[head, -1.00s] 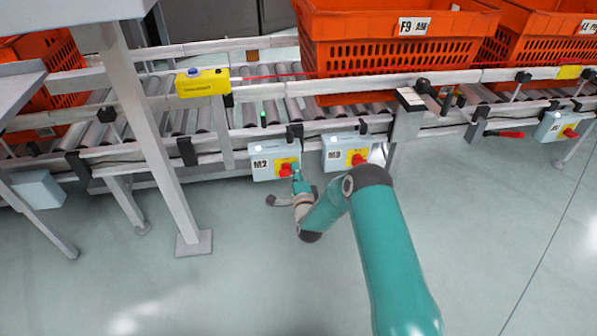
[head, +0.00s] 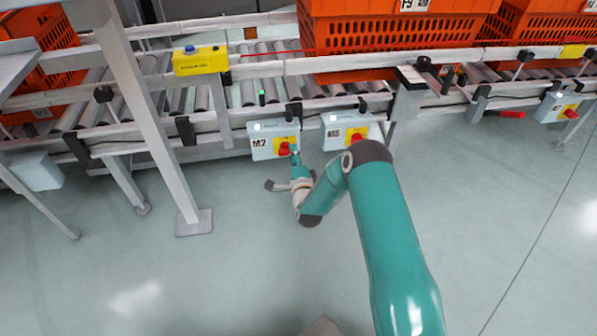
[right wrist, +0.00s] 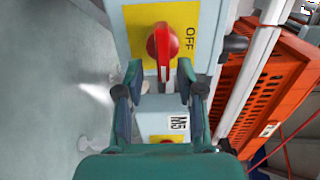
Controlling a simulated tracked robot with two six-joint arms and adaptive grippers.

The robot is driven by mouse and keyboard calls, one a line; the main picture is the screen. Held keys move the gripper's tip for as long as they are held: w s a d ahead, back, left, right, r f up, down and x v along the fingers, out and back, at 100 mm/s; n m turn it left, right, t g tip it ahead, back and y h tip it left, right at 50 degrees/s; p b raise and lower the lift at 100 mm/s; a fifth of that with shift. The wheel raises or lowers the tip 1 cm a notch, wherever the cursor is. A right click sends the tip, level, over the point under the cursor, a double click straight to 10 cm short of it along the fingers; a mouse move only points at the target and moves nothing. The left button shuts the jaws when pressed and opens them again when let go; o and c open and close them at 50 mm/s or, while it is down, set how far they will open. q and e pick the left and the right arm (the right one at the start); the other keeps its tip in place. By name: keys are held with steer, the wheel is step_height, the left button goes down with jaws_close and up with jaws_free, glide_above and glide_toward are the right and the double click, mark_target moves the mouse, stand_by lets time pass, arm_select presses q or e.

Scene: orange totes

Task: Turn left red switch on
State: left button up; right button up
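The left red switch (head: 284,148) sits on a yellow plate on the grey-blue box marked M2 (head: 262,143). In the right wrist view the red knob (right wrist: 160,43) has its handle pointing down toward my gripper, with "OFF" on the plate (right wrist: 189,30) to its right. My right gripper (head: 296,160) is at the front of this box. In the wrist view its fingers (right wrist: 160,76) are spread on both sides of the handle, with gaps visible. A second box (head: 336,131) with a red switch (head: 357,139) is to the right. My left gripper is out of view.
The boxes hang under a roller conveyor (head: 225,100) carrying orange totes (head: 390,32). A yellow unit with a blue button (head: 201,61) is on the rail. A grey support post (head: 150,110) stands at left. The floor in front is open.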

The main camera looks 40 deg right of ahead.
steer(key=v, duration=1)
steer(key=shift+s+a, duration=0.15)
steer(key=shift+a, duration=0.05)
